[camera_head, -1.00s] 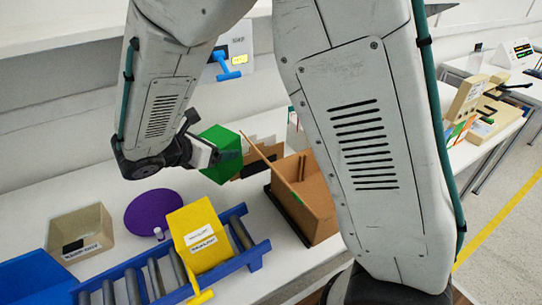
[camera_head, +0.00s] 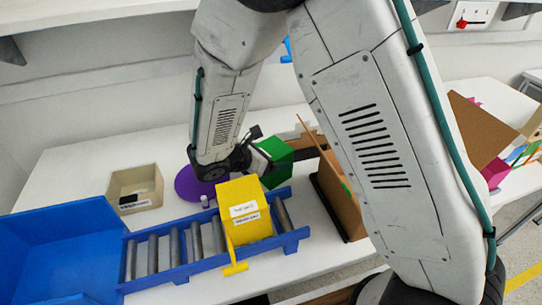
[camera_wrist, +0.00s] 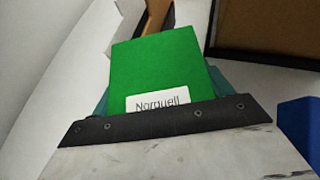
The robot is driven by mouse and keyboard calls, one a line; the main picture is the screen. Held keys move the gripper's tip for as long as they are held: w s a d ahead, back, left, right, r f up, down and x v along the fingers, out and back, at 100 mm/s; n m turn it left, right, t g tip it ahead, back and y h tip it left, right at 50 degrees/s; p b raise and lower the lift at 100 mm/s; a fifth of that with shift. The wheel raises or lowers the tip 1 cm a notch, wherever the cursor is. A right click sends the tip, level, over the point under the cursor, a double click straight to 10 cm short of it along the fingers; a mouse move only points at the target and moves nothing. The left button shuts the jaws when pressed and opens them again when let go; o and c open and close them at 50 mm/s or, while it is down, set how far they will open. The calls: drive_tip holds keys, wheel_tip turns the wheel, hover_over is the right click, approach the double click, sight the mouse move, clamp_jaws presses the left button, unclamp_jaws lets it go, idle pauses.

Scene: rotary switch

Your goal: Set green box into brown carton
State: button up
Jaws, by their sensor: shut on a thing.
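The green box (camera_head: 277,152) is held in my gripper (camera_head: 292,157) above the white table, left of the brown carton (camera_head: 341,198). In the wrist view the green box (camera_wrist: 160,72) has a white label reading "Norquell" and sits between the teal finger pads. The open-topped brown carton also shows at the top right of the wrist view (camera_wrist: 268,25), apart from the green box. Part of the carton is hidden behind my arm in the head view.
A blue roller conveyor (camera_head: 185,262) with a yellow box (camera_head: 243,208) stands in front. A purple disc (camera_head: 192,184), a beige bin (camera_head: 135,188) and a large blue bin (camera_head: 55,250) lie to the left. Another brown box (camera_head: 482,128) is at the right.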

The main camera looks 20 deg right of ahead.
drive_tip(key=shift+f, duration=0.2)
drive_tip(key=o, duration=1.3)
drive_tip(key=shift+c, duration=0.2)
drive_tip(key=shift+r, duration=0.1)
